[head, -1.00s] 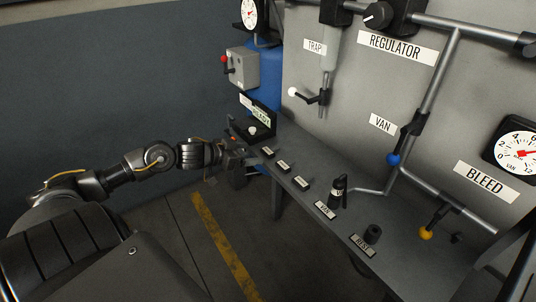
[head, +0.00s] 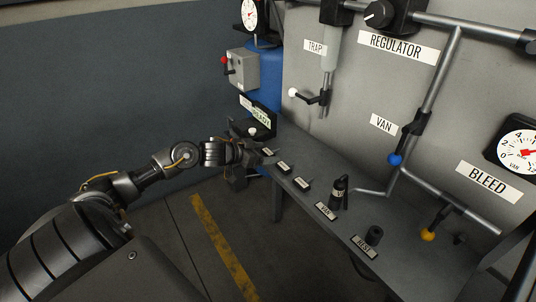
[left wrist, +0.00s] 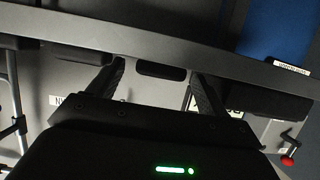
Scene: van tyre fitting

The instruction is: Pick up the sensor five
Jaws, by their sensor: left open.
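No part that I can name with certainty as sensor five shows. My left gripper (head: 256,152) is at the far left end of the grey bench, close to its front edge, beside the small label plates. In the left wrist view its two fingers (left wrist: 152,88) are apart, and a small dark rounded piece (left wrist: 160,70) shows between them against the grey edge. I cannot tell whether the fingers touch it or what it is. My right gripper is not in view.
The grey bench (head: 328,168) carries small label plates (head: 303,184), a black handheld piece (head: 339,193) by the VAN plate and a black cylinder (head: 374,235) by the REST plate. A black holder (head: 263,124) stands behind the gripper. Pipes and valves rise behind.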

